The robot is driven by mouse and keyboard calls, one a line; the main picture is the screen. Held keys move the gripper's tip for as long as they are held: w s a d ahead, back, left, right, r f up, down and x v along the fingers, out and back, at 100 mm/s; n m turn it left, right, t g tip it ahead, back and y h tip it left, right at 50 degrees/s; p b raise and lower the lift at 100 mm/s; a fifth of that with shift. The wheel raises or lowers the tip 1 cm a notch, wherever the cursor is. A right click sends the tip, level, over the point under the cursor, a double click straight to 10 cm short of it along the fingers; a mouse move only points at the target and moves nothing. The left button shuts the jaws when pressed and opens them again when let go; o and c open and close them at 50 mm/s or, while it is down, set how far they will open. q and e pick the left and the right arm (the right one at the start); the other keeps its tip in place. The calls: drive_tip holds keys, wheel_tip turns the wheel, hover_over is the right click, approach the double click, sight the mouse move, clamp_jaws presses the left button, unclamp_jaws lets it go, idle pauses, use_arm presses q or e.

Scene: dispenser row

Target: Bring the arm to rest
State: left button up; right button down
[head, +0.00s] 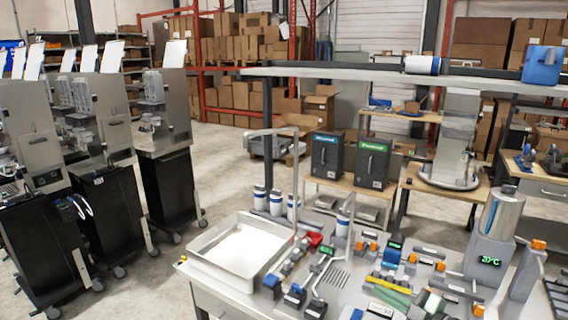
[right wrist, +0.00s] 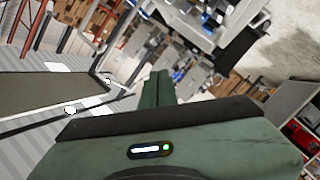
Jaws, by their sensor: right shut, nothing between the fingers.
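My right gripper (right wrist: 160,80) shows in the right wrist view as a green body with dark edges. Its two green fingers lie together, shut with nothing between them. Behind the fingers is open space with the room's shelves and equipment, tilted in the picture. In the head view I cannot clearly pick out the right gripper among the crowded items at the bottom right. My left gripper does not show in either view.
In the head view a workbench with a white tray (head: 203,270) and several small tools spans the front. A metal vessel with a green display (head: 490,260) stands at the right. Dispenser carts (head: 165,185) line the left. Bare floor (head: 225,150) lies behind.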

drive_tip(key=s+d+f+m+g+h, duration=0.1)
drive_tip(key=s+d+f+m+h, duration=0.1)
drive_tip(key=s+f+m+h, duration=0.35)
drive_tip(key=s+d+f+m+h, duration=0.2)
drive_tip(key=s+m+h, duration=0.55)
drive_tip(key=m, duration=0.25)
drive_tip(key=s+a+f+g+y, duration=0.1)
drive_tip(key=s+a+f+g, duration=0.2)
drive_tip(key=s, duration=0.4)
drive_tip(key=s+a+f+n+g+y, duration=0.1)
drive_tip(key=s+a+f+g+y, duration=0.15)
drive_tip(key=s, duration=0.55)
drive_tip(key=s+a+f+g, duration=0.3)
drive_tip(key=s+g, duration=0.1)
drive_tip(key=s, duration=0.3)
wheel_tip(320, 180, down, 33)
drive_tip(key=s+g+b, duration=0.1)
drive_tip(key=s+b, duration=0.2)
drive_tip(key=b, duration=0.3)
drive_tip(key=s+d+f+g+b, duration=0.1)
drive_tip(key=s+d+f+b, duration=0.2)
drive_tip(key=s+f, duration=1.2)
wheel_tip(320, 180, down, 4)
drive_tip(key=shift+s+r+n+b, duration=0.1)
drive_tip(key=shift+s+n+b, duration=0.3)
drive_tip(key=shift+b, duration=0.3)
drive_tip(key=shift+g, duration=0.25)
